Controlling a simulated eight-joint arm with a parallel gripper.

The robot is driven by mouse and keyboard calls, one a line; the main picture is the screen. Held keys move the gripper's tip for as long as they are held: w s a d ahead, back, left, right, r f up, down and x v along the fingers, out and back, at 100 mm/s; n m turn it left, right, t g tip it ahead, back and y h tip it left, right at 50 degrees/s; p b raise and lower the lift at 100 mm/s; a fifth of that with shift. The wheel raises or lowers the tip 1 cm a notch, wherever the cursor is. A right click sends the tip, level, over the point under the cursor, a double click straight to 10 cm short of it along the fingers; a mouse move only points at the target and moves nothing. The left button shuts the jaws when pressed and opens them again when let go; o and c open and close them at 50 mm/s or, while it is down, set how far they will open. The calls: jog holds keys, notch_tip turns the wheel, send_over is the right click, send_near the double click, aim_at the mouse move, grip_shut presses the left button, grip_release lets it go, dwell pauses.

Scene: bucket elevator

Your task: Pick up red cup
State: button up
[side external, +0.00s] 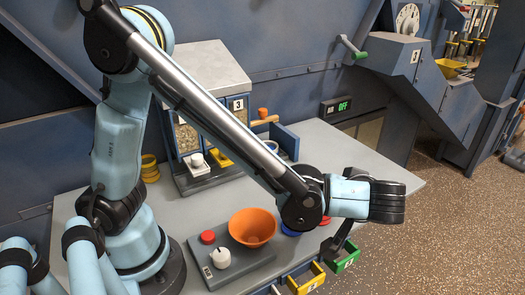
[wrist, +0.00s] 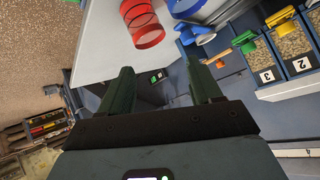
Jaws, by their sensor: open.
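The red cup (wrist: 149,36) stands on the pale table near its edge, beyond my fingertips at the top of the wrist view. In the side view only a red sliver (side external: 325,221), likely the cup, shows below my wrist, which hides the rest. My gripper (wrist: 160,78) is open with nothing between its dark fingers.
A blue cup (wrist: 184,7) is close beside the red one. An orange bowl (side external: 252,227) sits on a grey control panel with a red button (side external: 208,237) and white knob (side external: 220,257). Yellow (side external: 306,279) and green (side external: 346,257) bins hang at the table's front edge.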

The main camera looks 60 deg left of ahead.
jog(key=s+d+f+n+t+y, duration=0.1)
jog(key=s+d+f+n+y, duration=0.1)
jog(key=d+n+y, duration=0.3)
jog(key=w+a+f, duration=0.1)
jog(key=a, duration=0.2)
jog(key=w+a+f+h, duration=0.1)
jog(key=w+a+f, duration=0.1)
jog(key=a, duration=0.1)
jog(key=w+a+f+h, duration=0.1)
jog(key=w+a, duration=0.1)
jog(key=shift+a+f, duration=0.4)
jog(key=c, duration=0.8)
jog(key=shift+r, duration=0.2)
